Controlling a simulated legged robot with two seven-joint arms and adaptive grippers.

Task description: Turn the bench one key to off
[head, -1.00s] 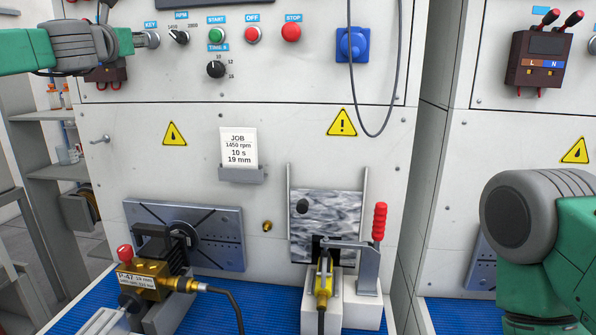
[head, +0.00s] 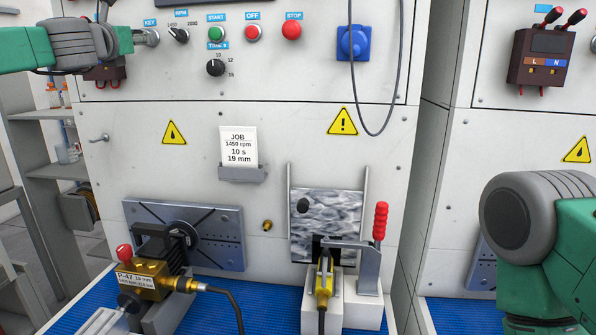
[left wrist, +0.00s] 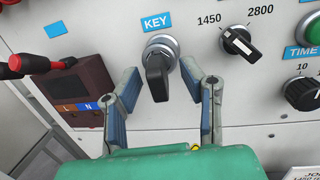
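The key switch (left wrist: 157,75) of the bench shows in the left wrist view under a blue KEY label (left wrist: 156,22). Its black grip points down, leaning slightly. My left gripper (left wrist: 166,92) is open, with one blue-padded finger on each side of the key grip and gaps showing between. In the head view the key switch (head: 148,38) shows at upper left, beside the end of my left arm (head: 118,40); the left fingers are hard to make out there. My right arm (head: 530,225) shows at lower right; its gripper is out of view.
The RPM knob (left wrist: 238,40) is right of the key. A dark breaker box (left wrist: 78,92) with a red-tipped lever (left wrist: 40,65) is left of it. START (head: 216,34), OFF (head: 252,34) and STOP (head: 291,31) buttons line the panel. A clamp and brass pump (head: 145,277) stand below.

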